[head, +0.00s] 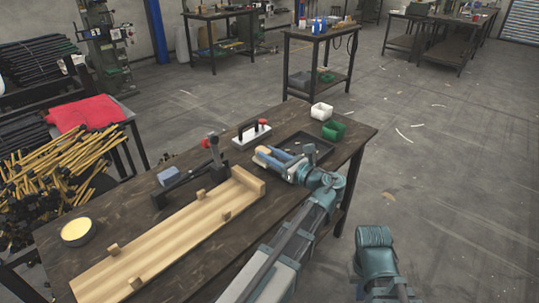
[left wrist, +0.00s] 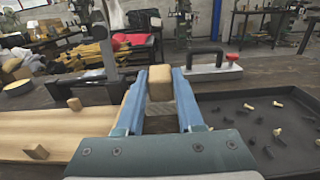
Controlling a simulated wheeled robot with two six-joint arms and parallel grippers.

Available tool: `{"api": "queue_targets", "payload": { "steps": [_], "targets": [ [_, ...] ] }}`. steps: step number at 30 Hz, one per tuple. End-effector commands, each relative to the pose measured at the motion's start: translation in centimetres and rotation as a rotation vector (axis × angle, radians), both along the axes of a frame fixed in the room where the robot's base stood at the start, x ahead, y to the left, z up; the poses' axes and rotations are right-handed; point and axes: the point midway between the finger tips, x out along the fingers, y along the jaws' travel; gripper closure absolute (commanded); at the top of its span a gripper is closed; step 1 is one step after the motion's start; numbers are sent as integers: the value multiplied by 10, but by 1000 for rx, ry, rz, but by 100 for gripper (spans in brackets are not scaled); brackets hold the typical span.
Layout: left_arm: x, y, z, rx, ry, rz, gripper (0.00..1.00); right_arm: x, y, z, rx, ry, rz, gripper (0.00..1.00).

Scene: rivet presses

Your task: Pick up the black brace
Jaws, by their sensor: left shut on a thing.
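My left gripper (head: 268,157) reaches over the table between the wooden board and the black tray. Its blue fingers are shut on a small tan block, which shows between the fingertips in the left wrist view (left wrist: 160,82). A long black bar (head: 178,188) lies on the table behind the wooden board, under a grey upright press; I cannot tell if it is a brace or the press base. Long black bars (head: 28,52) are stacked on a rack at the far left. My left gripper is apart from all of these. Only a right arm link shows at lower right; its gripper is not visible.
The wooden board (head: 165,245) with small blocks fills the table's front left. The black tray (left wrist: 270,115) holds several small pieces. A black-handled fixture (head: 251,136), a blue block (head: 169,176), a yellow-filled round dish (head: 77,232) and white and green bins (head: 334,131) stand around.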

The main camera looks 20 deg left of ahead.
Motion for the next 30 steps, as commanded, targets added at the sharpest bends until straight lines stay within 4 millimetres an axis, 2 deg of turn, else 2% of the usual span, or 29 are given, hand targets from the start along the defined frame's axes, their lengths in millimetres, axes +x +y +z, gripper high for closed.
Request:
{"api": "queue_targets", "payload": {
  "steps": [1,4,13,17,23,30],
  "targets": [
    [0,0,16,0,0,0,100,0,0,16,1,0,0,100],
    [0,0,26,0,0,0,100,0,0,25,1,0,0,100],
    [0,0,32,0,0,0,100,0,0,32,1,0,0,100],
    [0,0,42,0,0,0,100,0,0,42,1,0,0,100],
    [0,0,74,0,0,0,100,0,0,74,1,0,0,100],
    [0,0,132,0,0,0,100,0,0,132,1,0,0,100]
  ]
}}
